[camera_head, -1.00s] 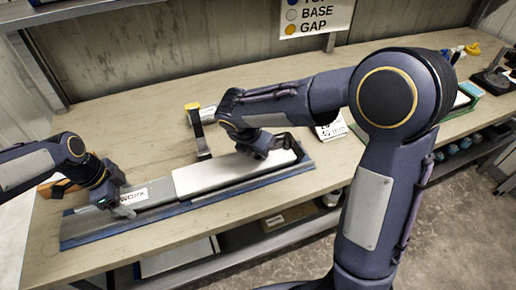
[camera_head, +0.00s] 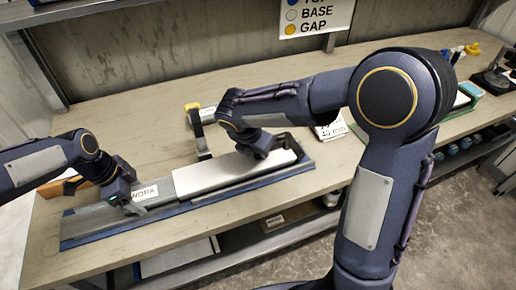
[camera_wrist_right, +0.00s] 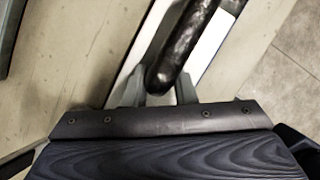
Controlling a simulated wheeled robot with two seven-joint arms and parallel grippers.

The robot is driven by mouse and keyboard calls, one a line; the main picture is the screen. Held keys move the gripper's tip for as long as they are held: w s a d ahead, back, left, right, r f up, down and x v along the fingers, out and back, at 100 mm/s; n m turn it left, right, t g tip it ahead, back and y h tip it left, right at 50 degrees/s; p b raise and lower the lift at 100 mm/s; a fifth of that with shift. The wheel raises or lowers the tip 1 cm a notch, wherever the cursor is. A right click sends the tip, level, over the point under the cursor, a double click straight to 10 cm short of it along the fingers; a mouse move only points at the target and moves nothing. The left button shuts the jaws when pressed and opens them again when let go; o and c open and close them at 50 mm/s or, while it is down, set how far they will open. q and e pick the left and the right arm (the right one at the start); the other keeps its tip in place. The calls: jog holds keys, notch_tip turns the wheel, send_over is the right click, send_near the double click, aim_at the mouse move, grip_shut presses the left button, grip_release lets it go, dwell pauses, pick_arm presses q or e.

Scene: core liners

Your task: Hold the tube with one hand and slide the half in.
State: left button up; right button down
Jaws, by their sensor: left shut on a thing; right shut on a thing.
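A long white tube (camera_head: 205,177) lies along a blue-edged rack (camera_head: 190,206) on the bench. A grey half (camera_head: 160,190) with a WORK label lies in line with the tube's left end, meeting or entering it; how far inside it reaches is hidden. My left gripper (camera_head: 131,207) is shut on the half near its label.
A white card (camera_head: 330,130) lies at the right. Small tools and a green item stand at the bench's far right.

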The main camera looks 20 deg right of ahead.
aim_at(168, 187)
pick_arm(q)
jog(key=shift+w+d, duration=0.1)
jog(key=shift+d, duration=3.95)
jog(key=o, duration=1)
jog(key=shift+o, duration=0.9)
jog(key=shift+r, duration=4)
